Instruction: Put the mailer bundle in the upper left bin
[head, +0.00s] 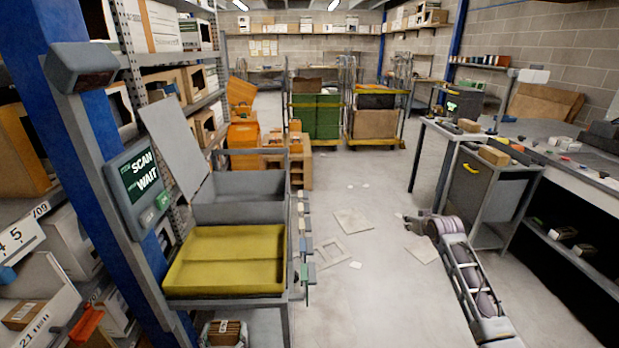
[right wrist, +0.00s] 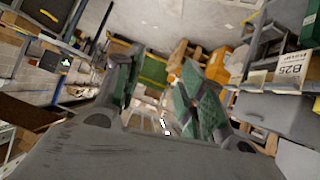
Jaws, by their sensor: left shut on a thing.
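The mailer bundle (head: 226,333) appears to be the brown stack with a white label at the bottom of the head view, in front of and below the yellow bin. My left gripper (head: 225,326) is shut on it; most of the hand and arm is out of view. The yellow bin (head: 226,284) sits at the front of a grey rack, with a grey bin (head: 245,212) behind and above it. I cannot tell which bin is the upper left one. My right gripper (right wrist: 162,95) is open and empty, its green-padded fingers apart in the right wrist view.
A blue post (head: 75,120) with a scan screen (head: 140,170) stands left of the bins. Shelves with boxes line the left side. A packing bench (head: 560,160) stands at right. Flat cardboard (head: 354,222) lies on the aisle floor.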

